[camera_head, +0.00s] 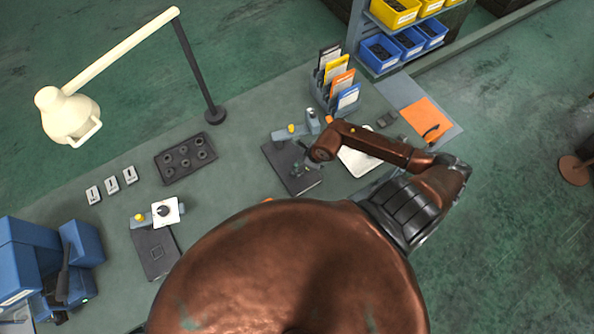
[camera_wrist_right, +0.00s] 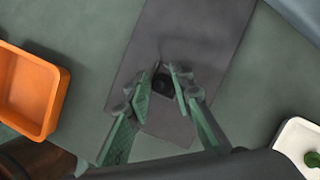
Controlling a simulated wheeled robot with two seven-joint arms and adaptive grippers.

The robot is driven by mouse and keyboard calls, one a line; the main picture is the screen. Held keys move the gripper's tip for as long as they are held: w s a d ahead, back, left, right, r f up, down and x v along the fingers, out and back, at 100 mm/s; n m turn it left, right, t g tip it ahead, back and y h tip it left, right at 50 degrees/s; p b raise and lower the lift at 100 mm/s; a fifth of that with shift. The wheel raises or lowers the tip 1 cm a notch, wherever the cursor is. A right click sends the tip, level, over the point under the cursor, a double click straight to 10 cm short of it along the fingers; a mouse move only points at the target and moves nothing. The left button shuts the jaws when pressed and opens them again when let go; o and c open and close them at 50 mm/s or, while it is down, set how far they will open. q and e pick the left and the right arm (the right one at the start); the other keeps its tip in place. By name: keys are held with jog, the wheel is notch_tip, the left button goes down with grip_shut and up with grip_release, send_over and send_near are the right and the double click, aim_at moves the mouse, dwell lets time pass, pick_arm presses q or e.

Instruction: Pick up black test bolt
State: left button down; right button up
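My right gripper (camera_head: 306,168) is low over a dark flat plate (camera_head: 277,155) on the workbench. In the right wrist view, a small black piece that looks like the black test bolt (camera_wrist_right: 162,86) shows between the fingertips of the right gripper (camera_wrist_right: 164,84). The fingers stand apart on either side of it, over the same dark plate (camera_wrist_right: 205,35). I cannot tell whether they press on it. In the head view the gripper hides the bolt. My left gripper is not in view.
A grey and yellow device (camera_head: 290,130) stands at the plate's back edge. A black tray with holes (camera_head: 185,158) and a second dark plate (camera_head: 155,256) lie to the left. An orange bin (camera_wrist_right: 28,92) and a white tray (camera_wrist_right: 300,140) flank the plate. A lamp (camera_head: 70,115) stands behind.

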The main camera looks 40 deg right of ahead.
grip_shut()
dwell(0.3)
